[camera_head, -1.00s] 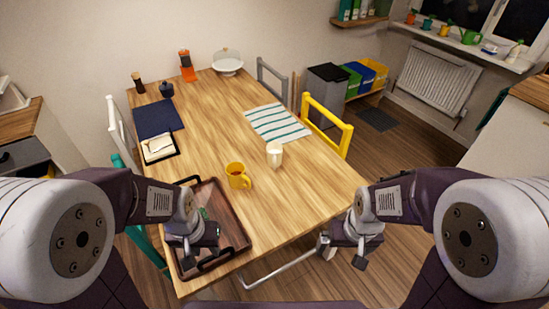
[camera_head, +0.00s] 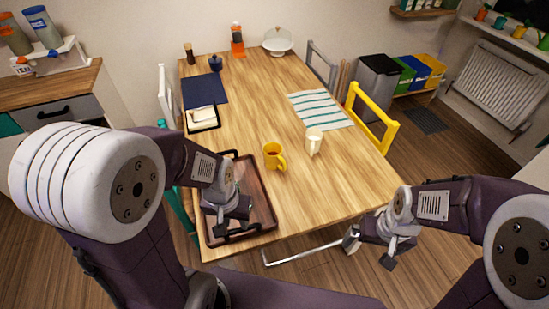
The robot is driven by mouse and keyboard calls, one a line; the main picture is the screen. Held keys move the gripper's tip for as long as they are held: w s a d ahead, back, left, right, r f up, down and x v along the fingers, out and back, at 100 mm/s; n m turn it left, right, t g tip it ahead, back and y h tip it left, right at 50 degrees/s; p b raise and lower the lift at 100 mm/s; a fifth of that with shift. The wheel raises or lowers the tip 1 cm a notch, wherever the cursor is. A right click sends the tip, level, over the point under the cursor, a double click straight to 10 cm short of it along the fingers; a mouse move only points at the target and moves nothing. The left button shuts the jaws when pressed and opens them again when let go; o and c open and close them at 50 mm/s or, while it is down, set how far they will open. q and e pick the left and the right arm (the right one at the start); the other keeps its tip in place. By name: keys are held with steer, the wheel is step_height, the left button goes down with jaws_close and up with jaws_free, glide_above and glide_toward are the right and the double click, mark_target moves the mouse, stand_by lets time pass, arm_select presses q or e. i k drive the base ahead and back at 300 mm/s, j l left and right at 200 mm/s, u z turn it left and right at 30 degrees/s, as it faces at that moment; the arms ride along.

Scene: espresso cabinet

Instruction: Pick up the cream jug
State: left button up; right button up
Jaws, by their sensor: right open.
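The cream jug (camera_head: 313,141) is a small cream-white vessel. It stands upright on the wooden table (camera_head: 320,185), right of a yellow mug (camera_head: 273,157) and just below the striped cloth. My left gripper (camera_head: 230,228) is over the near part of the dark tray, left of and nearer than the jug. Its finger opening is not clear. My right gripper (camera_head: 370,252) is open and empty, beyond the table's near right edge, well apart from the jug.
The dark wooden tray (camera_head: 265,203) lies at the table's near left. A striped cloth (camera_head: 320,109), a dark blue mat (camera_head: 205,90) and a napkin holder (camera_head: 202,118) lie farther back. A yellow chair (camera_head: 385,133) stands at the right edge. The table right of the jug is bare.

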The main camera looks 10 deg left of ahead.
mark_target(313, 137)
steer(key=i+l+u, duration=0.2)
steer(key=u, duration=0.3)
steer(key=i+l+u, duration=0.15)
steer(key=l+u, duration=0.2)
steer(key=u, duration=0.15)
steer(key=l+u, duration=0.3)
steer(key=u, duration=0.15)
steer(key=i+l+u, duration=0.1)
steer(key=l+u, duration=0.4)
steer(key=j, duration=0.1)
